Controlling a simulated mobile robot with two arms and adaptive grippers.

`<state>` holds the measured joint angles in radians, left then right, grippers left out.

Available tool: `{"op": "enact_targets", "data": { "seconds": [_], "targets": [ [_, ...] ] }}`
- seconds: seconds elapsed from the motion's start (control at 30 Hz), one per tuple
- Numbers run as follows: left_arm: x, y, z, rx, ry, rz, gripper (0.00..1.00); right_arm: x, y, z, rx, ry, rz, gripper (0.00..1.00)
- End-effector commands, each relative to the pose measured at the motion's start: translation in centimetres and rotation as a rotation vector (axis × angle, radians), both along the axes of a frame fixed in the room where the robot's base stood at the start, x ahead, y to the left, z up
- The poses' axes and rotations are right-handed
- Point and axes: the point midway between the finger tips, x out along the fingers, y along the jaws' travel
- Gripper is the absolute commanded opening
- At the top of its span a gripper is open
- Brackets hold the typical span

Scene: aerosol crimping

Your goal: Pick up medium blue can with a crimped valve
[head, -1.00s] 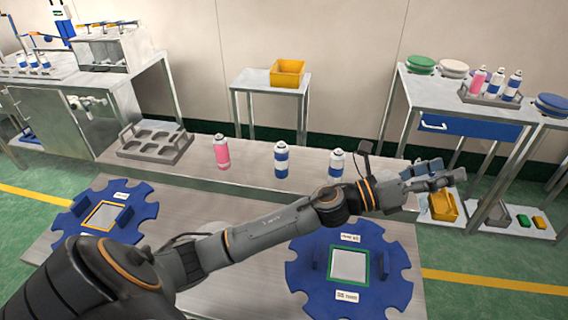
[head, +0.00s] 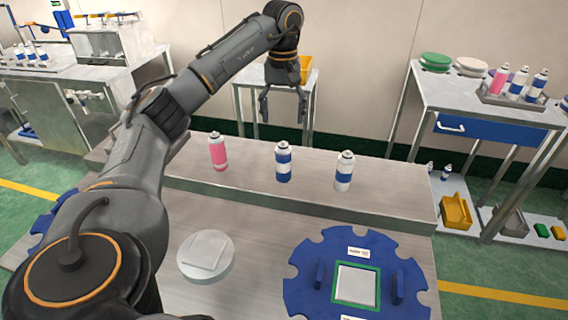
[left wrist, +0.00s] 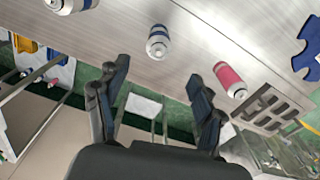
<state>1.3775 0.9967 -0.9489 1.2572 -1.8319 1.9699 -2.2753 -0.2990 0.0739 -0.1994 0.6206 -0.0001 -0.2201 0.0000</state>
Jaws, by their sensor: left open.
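Three cans stand upright in a row on the bench ledge: a pink and white can (head: 218,152) on the left, a blue and white can (head: 283,162) in the middle and another blue and white can (head: 344,171) on the right. I cannot tell from the frames which is the medium one. My left gripper (head: 283,106) is open and empty, pointing down, above and beyond the middle can. In the left wrist view, the middle can (left wrist: 157,42) stands beyond the open fingers (left wrist: 158,88), apart from them. My right gripper is not in view.
A blue notched fixture (head: 409,295) is on the near bench, with a pale round disc (head: 205,255) to its left. A small table (head: 258,82) with a yellow bin stands behind. A shelf table (head: 430,85) with more cans is at right.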

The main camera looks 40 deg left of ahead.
Motion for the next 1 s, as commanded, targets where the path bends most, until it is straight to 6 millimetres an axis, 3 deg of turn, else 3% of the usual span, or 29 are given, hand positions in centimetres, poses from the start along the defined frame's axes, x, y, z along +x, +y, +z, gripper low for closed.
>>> {"op": "enact_targets", "data": {
  "seconds": [0.3,0.57,0.8,1.0],
  "targets": [
    [0.0,-0.1,-6.1,-0.002,0.004,0.0,0.68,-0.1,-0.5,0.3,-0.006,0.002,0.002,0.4],
    [0.0,0.0,-8.0,-0.003,0.002,0.0,0.68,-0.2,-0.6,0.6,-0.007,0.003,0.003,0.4],
    [0.2,0.1,-11.5,-0.003,0.002,0.0,0.68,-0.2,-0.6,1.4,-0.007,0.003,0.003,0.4],
    [0.2,0.1,-12.5,-0.002,-0.001,0.0,0.68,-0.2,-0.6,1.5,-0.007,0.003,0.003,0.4]
  ]
}}
